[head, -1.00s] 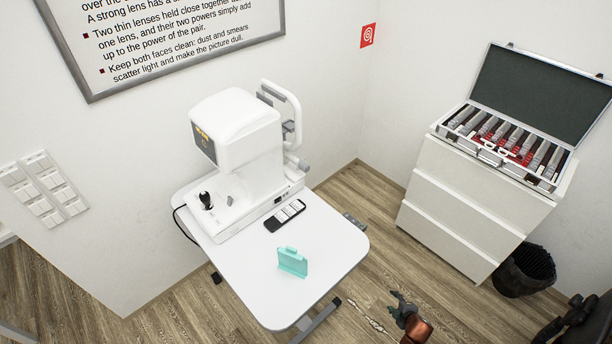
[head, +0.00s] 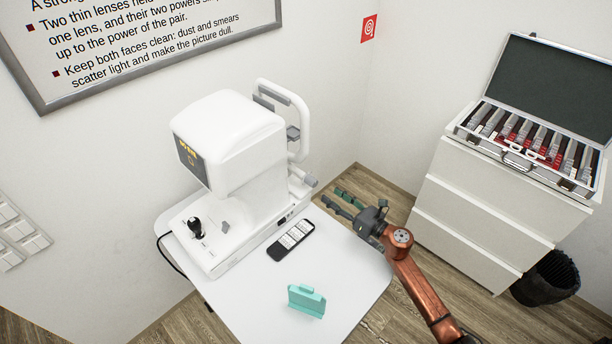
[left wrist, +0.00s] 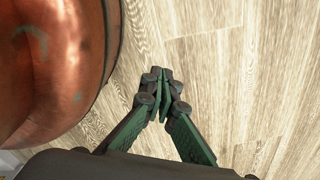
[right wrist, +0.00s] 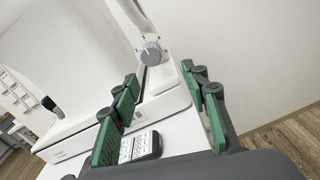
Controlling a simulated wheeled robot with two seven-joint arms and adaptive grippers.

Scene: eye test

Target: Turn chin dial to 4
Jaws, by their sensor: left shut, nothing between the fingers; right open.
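The chin dial (head: 311,181) is a small grey knob on the side of the white eye-testing machine (head: 232,135). In the right wrist view the dial (right wrist: 151,52) faces me with small marks around it. I cannot read its setting for sure. My right gripper (head: 338,198) is open and empty beyond the table's right edge, a little to the right of and below the dial. In the right wrist view the dial is ahead, between and beyond the green-padded fingers (right wrist: 160,80), not touched. My left gripper (left wrist: 162,78) is shut and empty over the wooden floor.
On the white table (head: 350,285) lie a dark remote (head: 291,240) and a teal holder (head: 306,300). A joystick (head: 196,227) stands on the machine's base. A white drawer unit (head: 480,215) with an open lens case (head: 530,150) and a black bin (head: 547,280) stand right.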

